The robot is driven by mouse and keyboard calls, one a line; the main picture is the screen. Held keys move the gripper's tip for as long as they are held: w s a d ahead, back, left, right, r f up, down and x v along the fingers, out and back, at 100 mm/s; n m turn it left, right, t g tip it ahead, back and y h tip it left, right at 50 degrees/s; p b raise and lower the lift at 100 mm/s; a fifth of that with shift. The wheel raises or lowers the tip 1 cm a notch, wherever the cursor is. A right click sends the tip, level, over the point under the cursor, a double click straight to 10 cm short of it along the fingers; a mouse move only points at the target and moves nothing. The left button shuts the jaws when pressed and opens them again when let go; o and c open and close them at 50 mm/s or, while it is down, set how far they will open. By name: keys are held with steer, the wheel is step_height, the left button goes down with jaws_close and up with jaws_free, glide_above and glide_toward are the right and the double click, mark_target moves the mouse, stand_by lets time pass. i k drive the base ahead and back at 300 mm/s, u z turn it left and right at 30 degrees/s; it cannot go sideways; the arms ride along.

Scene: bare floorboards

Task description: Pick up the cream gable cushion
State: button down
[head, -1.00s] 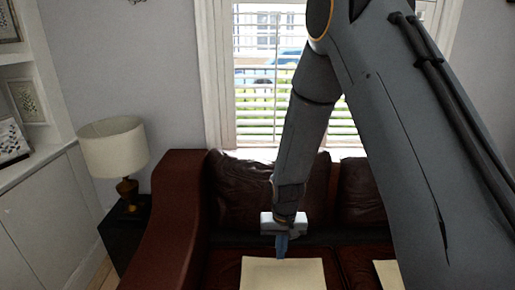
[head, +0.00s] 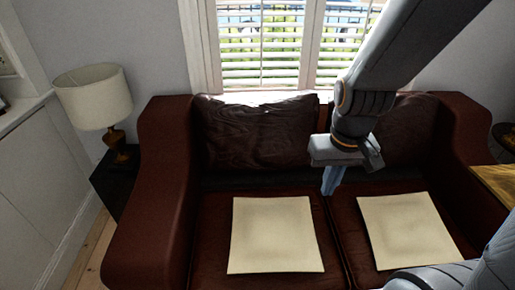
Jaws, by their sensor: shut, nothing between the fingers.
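Two flat, square cream cushions lie on the seat of a dark red-brown leather sofa (head: 160,190). The left cream cushion (head: 275,236) is on the left seat, and the right cream cushion (head: 407,230) is on the right seat. I cannot tell which of them the task calls the gable cushion. My gripper (head: 329,188) is shut and empty. It points down near the gap between the two seats, beyond and between the cushions in the picture. It appears apart from both.
Brown back cushions (head: 262,135) line the sofa behind my gripper. A lamp (head: 95,98) stands on a dark side table (head: 117,178) at left. A wooden table edge (head: 497,182) shows at right. A window with blinds is behind the sofa.

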mark_target(269, 235)
steer(key=z, duration=0.6)
steer(key=k, duration=0.65)
steer(key=z, duration=1.15)
steer(key=k, duration=1.25)
steer(key=u, duration=0.1)
